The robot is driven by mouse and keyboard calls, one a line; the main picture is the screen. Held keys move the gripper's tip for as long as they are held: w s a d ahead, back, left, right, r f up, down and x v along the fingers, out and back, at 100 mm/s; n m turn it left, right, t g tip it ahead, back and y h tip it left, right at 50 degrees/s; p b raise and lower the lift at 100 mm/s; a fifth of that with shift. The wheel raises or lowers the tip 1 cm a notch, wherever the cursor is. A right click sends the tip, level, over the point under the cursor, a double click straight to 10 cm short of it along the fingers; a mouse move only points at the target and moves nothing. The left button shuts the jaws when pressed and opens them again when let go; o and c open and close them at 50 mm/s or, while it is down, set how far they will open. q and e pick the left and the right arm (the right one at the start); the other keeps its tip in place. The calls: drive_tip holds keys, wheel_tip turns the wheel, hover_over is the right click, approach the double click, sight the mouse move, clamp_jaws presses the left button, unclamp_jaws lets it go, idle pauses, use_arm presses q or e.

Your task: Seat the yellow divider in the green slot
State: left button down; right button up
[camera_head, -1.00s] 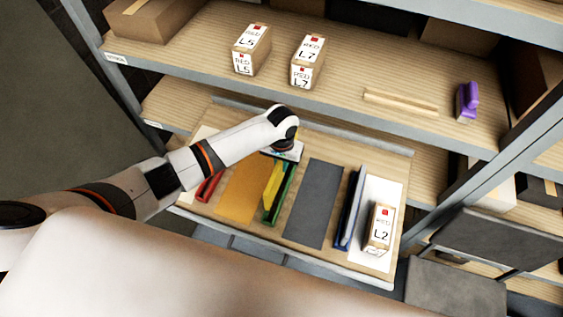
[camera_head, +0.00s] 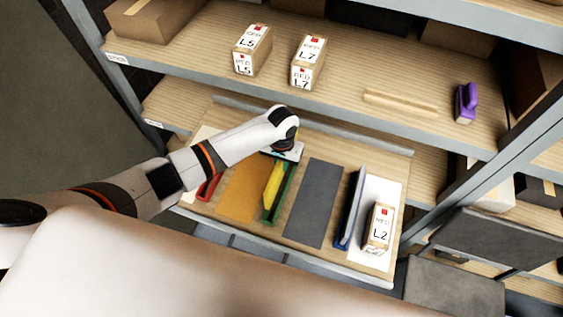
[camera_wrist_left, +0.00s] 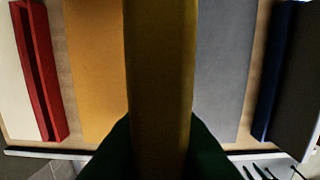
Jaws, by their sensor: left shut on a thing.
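The yellow divider (camera_head: 272,186) is a thin upright panel in the head view, hanging below my left gripper (camera_head: 283,155). My left gripper is shut on it; the fingertips are mostly hidden by the wrist. The green slot (camera_head: 286,190) is a long narrow holder on the sliding board, directly under and alongside the divider. My right gripper is not in view.
The board carries an orange panel (camera_head: 242,188), a grey panel (camera_head: 314,203), a red slot (camera_head: 208,187) and a blue slot (camera_head: 350,210). Box L2 (camera_head: 378,228) stands at the right. Boxes L5 (camera_head: 252,50) and L7 (camera_head: 308,62) and a purple-handled object (camera_head: 466,103) sit on the shelf above.

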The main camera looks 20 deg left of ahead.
use_arm(q)
drive_tip(key=shift+p, duration=0.3)
drive_tip(key=shift+f+b, duration=0.45)
drive_tip(key=shift+f, duration=0.15)
drive_tip(key=shift+f+b, duration=3.35)
drive_tip(key=shift+f, duration=1.55)
drive_tip(key=c, duration=1.8)
unclamp_jaws()
drive_tip(key=shift+c, duration=0.2)
drive_tip(key=o, duration=0.5)
wheel_tip(320, 180, up, 12)
drive_tip(key=shift+b, duration=0.35)
drive_tip(key=shift+s+f, duration=0.1)
